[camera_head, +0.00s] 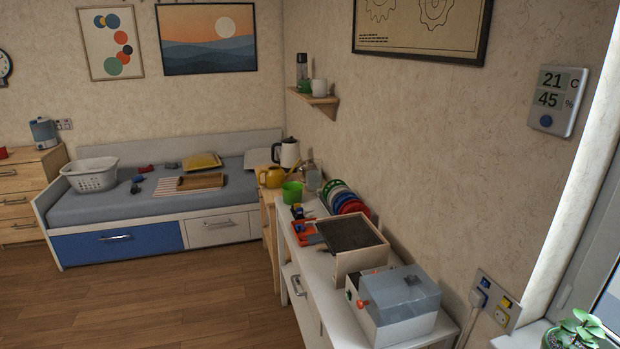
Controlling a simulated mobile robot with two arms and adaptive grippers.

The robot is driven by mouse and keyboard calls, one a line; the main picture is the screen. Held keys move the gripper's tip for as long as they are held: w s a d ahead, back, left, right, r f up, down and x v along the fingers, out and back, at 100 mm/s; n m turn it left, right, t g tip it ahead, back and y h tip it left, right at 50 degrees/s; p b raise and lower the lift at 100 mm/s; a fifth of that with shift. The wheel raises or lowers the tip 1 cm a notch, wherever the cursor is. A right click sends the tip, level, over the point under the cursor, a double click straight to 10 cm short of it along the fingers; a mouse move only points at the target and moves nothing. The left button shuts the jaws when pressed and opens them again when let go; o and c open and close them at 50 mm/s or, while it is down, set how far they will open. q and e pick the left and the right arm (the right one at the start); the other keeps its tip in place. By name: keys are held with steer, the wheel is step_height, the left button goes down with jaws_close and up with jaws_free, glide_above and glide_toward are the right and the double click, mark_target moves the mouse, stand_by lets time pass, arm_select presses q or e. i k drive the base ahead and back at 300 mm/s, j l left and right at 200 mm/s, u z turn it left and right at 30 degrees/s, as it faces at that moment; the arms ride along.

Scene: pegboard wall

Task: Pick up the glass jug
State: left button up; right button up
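A small clear, glass-like vessel (313,178) stands at the far end of the white cabinet, close to the right wall. It looks like the glass jug, but it is small and its handle and spout cannot be made out. A green cup (292,191) stands just left and in front of it. A yellow pot (271,177) and a white kettle (287,152) with a dark handle are to its left and behind. Neither of my grippers is in view.
The white cabinet (311,309) runs along the right wall. It bears coloured plates in a rack (346,199), a dark-topped wooden box (352,236) and a box with a clear grey lid (402,292). A daybed (135,206) stands behind. The wooden floor (160,300) is clear.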

mark_target(313, 181)
steer(key=i+j+u, duration=0.15)
steer(key=i+u, duration=0.6)
steer(key=i, duration=0.95)
steer(key=i+z, duration=0.1)
steer(key=i, duration=0.6)
steer(key=i+j, duration=0.2)
steer(key=i, duration=0.55)
steer(key=l+z, duration=0.05)
